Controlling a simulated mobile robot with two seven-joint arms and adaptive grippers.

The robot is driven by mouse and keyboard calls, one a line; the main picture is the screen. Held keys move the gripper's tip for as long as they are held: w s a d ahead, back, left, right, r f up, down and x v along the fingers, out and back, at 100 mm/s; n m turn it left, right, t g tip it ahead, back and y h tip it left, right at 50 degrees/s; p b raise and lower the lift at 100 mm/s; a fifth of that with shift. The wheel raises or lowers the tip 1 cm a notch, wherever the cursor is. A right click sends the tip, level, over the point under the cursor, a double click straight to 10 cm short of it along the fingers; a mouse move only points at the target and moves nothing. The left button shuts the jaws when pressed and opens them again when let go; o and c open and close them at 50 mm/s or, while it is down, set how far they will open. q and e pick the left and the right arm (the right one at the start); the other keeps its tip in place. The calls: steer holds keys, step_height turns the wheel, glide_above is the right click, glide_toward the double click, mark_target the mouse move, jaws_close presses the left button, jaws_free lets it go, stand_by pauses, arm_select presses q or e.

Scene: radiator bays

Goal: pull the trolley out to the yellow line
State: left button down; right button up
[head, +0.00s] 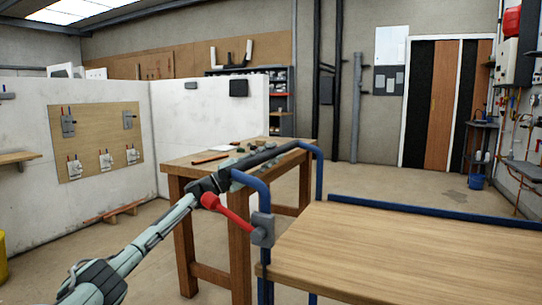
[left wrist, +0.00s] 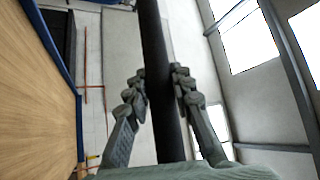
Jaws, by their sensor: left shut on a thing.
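The trolley has a wooden deck (head: 420,250) with blue tube rails and stands at the lower right in the head view. Its blue uprights carry a dark push bar (head: 270,157), which crosses the left wrist view (left wrist: 153,35). My left gripper (head: 222,180) is shut on this bar, near its nearer end. In the left wrist view its fingers (left wrist: 160,85) lie on both sides of the bar. A red lever (head: 232,212) on a grey box (head: 262,230) is fixed to the trolley's near upright. The yellow line is not in view. My right gripper is not in view.
A wooden workbench (head: 240,222) with small tools on it stands just behind the push bar. White partition walls (head: 105,200) with a board of switches stand at the left. A yellow object (head: 3,258) shows at the left edge. Open floor lies behind the trolley.

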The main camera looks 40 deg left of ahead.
arm_select(q)
steer(key=shift+a+r, duration=0.1)
steer(key=shift+a, duration=0.2)
steer(key=c, duration=1.3)
jaws_free()
steer(key=shift+s+a, duration=0.1)
steer(key=shift+s+f, duration=0.35)
steer(key=shift+f, duration=0.05)
steer(key=v, duration=1.1)
steer(key=shift+r, duration=0.1)
steer(key=shift+s+a, duration=0.1)
